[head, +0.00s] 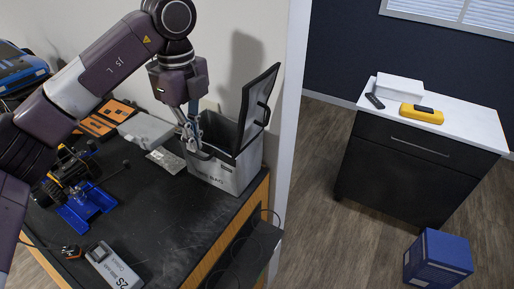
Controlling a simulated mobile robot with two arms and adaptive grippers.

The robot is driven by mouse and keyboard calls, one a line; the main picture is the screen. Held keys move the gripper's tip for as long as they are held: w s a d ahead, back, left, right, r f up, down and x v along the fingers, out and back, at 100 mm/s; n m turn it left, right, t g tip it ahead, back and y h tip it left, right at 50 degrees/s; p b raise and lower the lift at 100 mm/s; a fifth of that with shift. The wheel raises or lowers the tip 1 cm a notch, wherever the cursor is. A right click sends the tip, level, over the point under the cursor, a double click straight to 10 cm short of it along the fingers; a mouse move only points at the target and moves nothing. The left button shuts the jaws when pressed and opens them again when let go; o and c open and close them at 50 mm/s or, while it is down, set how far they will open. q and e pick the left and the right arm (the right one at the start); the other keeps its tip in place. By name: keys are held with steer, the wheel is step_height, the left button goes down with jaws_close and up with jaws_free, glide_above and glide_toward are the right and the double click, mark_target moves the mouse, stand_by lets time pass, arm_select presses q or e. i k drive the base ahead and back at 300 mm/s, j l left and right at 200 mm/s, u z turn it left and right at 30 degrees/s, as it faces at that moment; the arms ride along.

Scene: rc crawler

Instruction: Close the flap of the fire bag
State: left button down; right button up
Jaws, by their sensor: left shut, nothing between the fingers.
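The fire bag (226,176) is a grey box-shaped bag with dark edges, standing at the far right corner of the black workbench (165,225). Its flap (259,105) stands up, open, on the bag's right side, with a dark rim and a handle-like loop on it. My left gripper (200,153) is shut and empty. It points down at the bag's near left side, in front of the opening, and hides part of it. I cannot tell whether it touches the bag. My right gripper is not in view.
An RC crawler chassis (72,172) on a blue stand (86,207) and a battery pack (113,267) are on the bench. A grey box (147,131) and orange tool tray (106,117) lie behind. A wall edge rises right of the bag. A dark cabinet (412,165) stands beyond.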

mark_target(256, 94)
steer(key=k+j, duration=1.4)
